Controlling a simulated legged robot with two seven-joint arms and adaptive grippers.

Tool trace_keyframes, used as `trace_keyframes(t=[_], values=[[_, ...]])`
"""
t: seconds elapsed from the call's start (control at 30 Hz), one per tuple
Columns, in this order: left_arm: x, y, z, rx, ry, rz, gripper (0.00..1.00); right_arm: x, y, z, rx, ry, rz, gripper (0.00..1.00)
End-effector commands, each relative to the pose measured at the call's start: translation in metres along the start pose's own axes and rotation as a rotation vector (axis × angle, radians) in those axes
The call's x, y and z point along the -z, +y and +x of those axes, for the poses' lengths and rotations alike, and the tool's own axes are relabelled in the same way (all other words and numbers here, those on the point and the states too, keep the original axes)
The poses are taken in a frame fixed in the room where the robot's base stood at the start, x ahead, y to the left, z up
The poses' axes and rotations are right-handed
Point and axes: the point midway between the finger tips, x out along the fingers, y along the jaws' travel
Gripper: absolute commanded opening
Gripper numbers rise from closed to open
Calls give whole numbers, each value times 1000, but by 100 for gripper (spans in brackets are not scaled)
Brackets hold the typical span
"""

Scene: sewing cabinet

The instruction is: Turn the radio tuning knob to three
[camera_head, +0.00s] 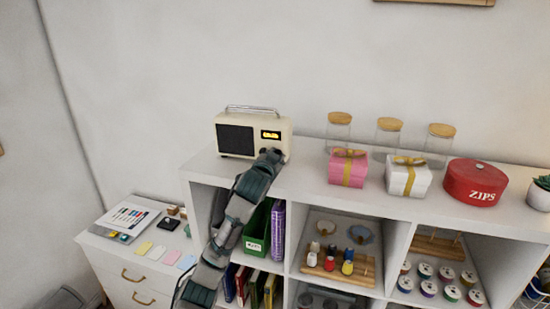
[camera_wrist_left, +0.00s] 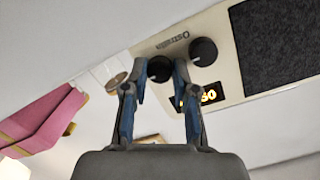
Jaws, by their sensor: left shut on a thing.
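The cream radio (camera_head: 254,134) stands upright on top of the white cabinet, with a dark speaker grille, a lit yellow display (camera_head: 270,134) and a metal handle. The left wrist view shows the radio's face (camera_wrist_left: 225,70) turned over, with two black knobs. My left gripper (camera_head: 271,156) reaches up to the radio's lower right front. Its fingers (camera_wrist_left: 160,70) are on either side of one black knob (camera_wrist_left: 159,69) and shut on it. The other black knob (camera_wrist_left: 203,51) is free beside the right finger. That finger partly covers the display (camera_wrist_left: 205,94), so its full reading is hidden.
A pink gift box (camera_head: 348,168), a white gift box (camera_head: 408,177), several cork-lidded jars and a red tin (camera_head: 476,182) stand along the top to the right. Shelves below hold books and spools. The cabinet top (camera_head: 305,168) between radio and pink box is clear.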

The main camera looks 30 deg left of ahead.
Motion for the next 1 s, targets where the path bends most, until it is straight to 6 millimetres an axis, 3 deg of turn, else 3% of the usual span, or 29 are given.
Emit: trace_keyframes(t=[1.0], values=[[-2,3,1,85,-67,960,0,0,-4,0,4,1,2,0]])
